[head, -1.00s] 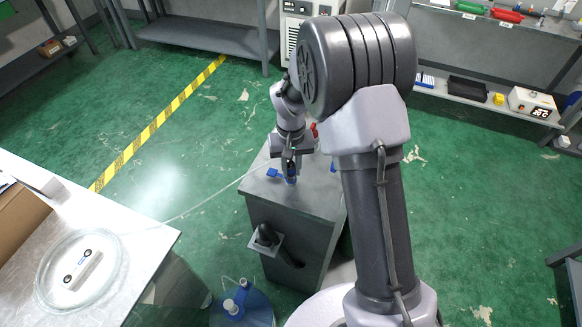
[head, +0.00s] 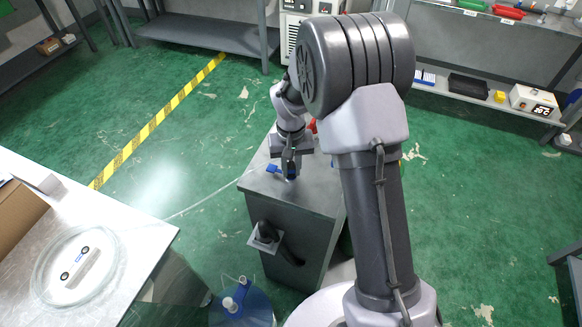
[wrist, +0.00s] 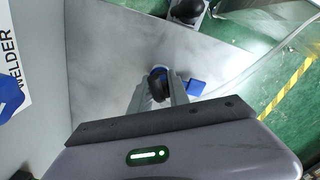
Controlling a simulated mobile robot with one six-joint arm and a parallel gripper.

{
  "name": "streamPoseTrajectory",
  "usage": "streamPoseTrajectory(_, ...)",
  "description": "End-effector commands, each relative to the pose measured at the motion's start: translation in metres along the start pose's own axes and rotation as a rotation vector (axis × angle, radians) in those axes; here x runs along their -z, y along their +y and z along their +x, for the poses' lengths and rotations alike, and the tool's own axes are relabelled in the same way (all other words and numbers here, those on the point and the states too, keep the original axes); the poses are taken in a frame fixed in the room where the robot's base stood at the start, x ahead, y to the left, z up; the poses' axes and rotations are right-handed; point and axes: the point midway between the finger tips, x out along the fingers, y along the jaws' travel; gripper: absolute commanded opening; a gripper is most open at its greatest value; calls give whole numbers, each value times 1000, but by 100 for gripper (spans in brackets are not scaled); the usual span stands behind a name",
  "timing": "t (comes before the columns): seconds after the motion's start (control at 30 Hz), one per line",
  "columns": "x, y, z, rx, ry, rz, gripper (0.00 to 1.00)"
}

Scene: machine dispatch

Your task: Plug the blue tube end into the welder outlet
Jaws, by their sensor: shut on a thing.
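My gripper (head: 291,176) points down over the top of a grey cabinet (head: 315,197), close to its surface. In the wrist view its two fingers (wrist: 160,92) are shut on a dark round piece with a blue rim (wrist: 158,78), which looks like the blue tube end. A blue tab (wrist: 196,87) sticks out just right of the fingers; in the head view it shows left of the gripper (head: 272,169). I cannot tell whether the tube end is inside an outlet. A WELDER label (wrist: 10,65) shows on a pale panel at the left of the wrist view.
A thin clear tube (head: 205,204) runs between the cabinet and a coil (head: 42,285) on the metal table (head: 150,235). A black fitting (head: 265,234) juts from the cabinet front. A blue jug (head: 243,305) stands on the floor. Open green floor lies left of the cabinet.

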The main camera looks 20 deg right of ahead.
Motion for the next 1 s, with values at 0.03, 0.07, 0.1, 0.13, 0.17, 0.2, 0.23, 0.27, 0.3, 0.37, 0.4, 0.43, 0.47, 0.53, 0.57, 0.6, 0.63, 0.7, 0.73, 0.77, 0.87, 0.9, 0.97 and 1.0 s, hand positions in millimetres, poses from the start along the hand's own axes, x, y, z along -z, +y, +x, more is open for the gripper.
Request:
streamPoseTrajectory(0.03,0,0,1,0,-1,0,0)
streamPoseTrajectory(0.07,0,0,1,0,-1,0,0)
streamPoseTrajectory(0.1,0,0,2,0,-1,0,0)
streamPoseTrajectory(0.13,0,0,2,0,-1,0,0)
streamPoseTrajectory(0.17,0,0,2,0,-1,0,0)
streamPoseTrajectory(0.2,-1,0,3,0,-2,0,0)
streamPoseTrajectory(0.23,-1,0,4,0,-2,0,0)
streamPoseTrajectory(0.27,-1,0,4,0,-2,0,0)
streamPoseTrajectory(0.3,-1,0,4,0,-3,0,0)
streamPoseTrajectory(0.37,-1,0,4,0,-3,0,0)
streamPoseTrajectory(0.4,-1,0,4,0,-4,0,0)
streamPoseTrajectory(0.43,-1,0,4,0,-4,0,27)
streamPoseTrajectory(0.47,-1,0,4,0,-4,0,33)
streamPoseTrajectory(0.53,-1,0,4,0,-3,0,47)
streamPoseTrajectory(0.57,-1,0,4,0,-3,0,47)
streamPoseTrajectory(0.6,-1,0,4,0,-3,0,47)
streamPoseTrajectory(0.63,-1,0,4,0,-2,0,47)
streamPoseTrajectory(0.7,-1,0,3,0,-2,0,47)
streamPoseTrajectory(0.73,-1,0,3,0,-2,0,47)
streamPoseTrajectory(0.77,0,0,3,0,-2,0,47)
streamPoseTrajectory(0.87,0,0,3,0,-1,0,65)
streamPoseTrajectory(0.9,0,0,3,0,-1,0,65)
streamPoseTrajectory(0.97,0,0,3,0,-1,0,65)
streamPoseTrajectory(1.0,0,0,3,0,-1,0,65)
